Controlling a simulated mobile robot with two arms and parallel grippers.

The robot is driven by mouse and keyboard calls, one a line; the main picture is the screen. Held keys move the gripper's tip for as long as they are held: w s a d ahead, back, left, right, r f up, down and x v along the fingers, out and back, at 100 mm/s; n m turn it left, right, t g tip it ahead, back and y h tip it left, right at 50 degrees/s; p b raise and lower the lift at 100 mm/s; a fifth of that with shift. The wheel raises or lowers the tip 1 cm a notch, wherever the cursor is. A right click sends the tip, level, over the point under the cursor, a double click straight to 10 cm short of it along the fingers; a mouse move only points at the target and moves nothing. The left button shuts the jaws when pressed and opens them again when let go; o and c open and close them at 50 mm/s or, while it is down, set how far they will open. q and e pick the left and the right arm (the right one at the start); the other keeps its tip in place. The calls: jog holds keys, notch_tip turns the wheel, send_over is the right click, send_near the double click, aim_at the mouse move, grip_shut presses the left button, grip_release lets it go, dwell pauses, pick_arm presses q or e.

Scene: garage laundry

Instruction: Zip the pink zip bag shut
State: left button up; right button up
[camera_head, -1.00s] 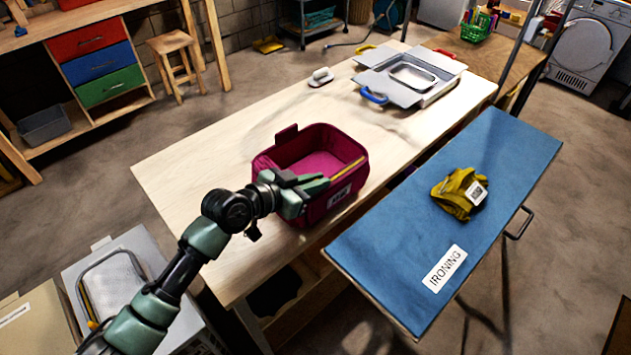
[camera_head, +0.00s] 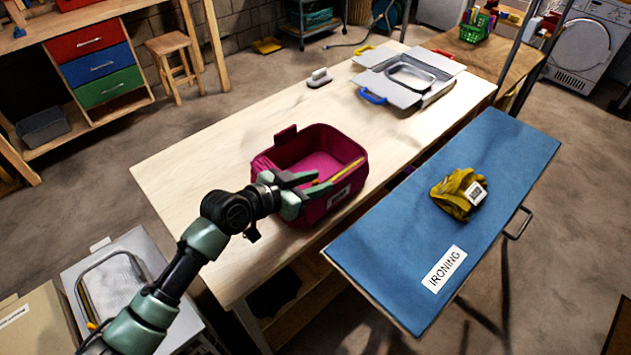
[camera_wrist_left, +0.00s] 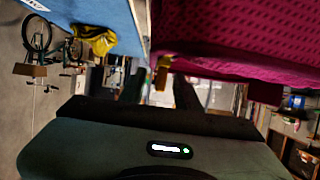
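The pink zip bag (camera_head: 330,204) stands on the wooden table near its front edge. Its top is open and I see into its empty pink inside. A yellow strip (camera_head: 350,169) runs along its right rim. A white label is on its front. My left gripper (camera_head: 318,182) is at the bag's front left rim, by the near end of the yellow strip. Its two fingers look apart; I cannot make out anything held. In the left wrist view the bag's pink side (camera_wrist_left: 235,40) fills the upper right, beyond the fingers (camera_wrist_left: 162,90). My right gripper is not in view.
A blue ironing board (camera_head: 440,210) with a yellow cloth bundle (camera_head: 455,194) stands right of the table. The table's left and middle are clear.

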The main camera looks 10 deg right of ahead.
pick_arm(q)
jog(key=b+v, duration=0.1)
jog(key=v, duration=0.6)
jog(key=shift+a+b, duration=0.1)
jog(key=shift+b, duration=0.2)
jog(key=shift+s+a+r, duration=0.2)
jog(key=shift+s, duration=0.05)
